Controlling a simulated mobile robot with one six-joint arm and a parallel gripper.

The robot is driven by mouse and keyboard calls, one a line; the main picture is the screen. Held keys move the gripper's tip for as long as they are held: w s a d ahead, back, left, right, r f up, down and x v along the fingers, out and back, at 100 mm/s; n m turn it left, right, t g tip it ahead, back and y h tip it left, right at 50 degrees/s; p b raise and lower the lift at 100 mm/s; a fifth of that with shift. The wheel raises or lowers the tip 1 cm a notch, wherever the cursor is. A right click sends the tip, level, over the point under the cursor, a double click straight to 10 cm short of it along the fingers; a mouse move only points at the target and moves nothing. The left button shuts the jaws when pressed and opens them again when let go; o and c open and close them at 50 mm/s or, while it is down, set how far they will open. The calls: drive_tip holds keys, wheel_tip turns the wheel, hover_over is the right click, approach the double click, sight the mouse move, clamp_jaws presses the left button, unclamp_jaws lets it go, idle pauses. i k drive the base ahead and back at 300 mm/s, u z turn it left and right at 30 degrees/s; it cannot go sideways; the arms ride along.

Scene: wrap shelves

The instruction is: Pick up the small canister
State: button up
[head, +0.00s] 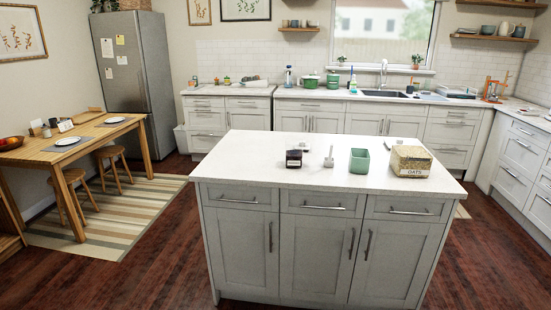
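On the white-topped island (250,165) stand several items in a row. A small dark jar (294,158) with a pale label is at the left. A green, open-topped square canister (359,161) stands right of the middle. A larger clear box of oats (410,161), labelled "OATS", stands at the right. Which of these is the small canister is not certain from this view; the dark jar is the smallest. All stand upright and apart from one another. My gripper is not in view.
A small pale scoop-like object (329,157) stands between the jar and the green canister. The island's left part is clear. A wooden table (90,137) with stools stands at the left. Counters with a sink (385,93) and green pots (310,81) line the back.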

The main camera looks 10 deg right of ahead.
sight(294, 147)
drive_tip(key=u, duration=4.6)
drive_tip(key=i, duration=0.1)
drive_tip(key=z, duration=3.55)
drive_tip(key=i, duration=0.45)
drive_tip(key=u, duration=0.2)
drive_tip(key=k, duration=0.55)
drive_tip(key=z, duration=0.2)
drive_tip(key=i, duration=0.6)
drive_tip(key=u, duration=0.1)
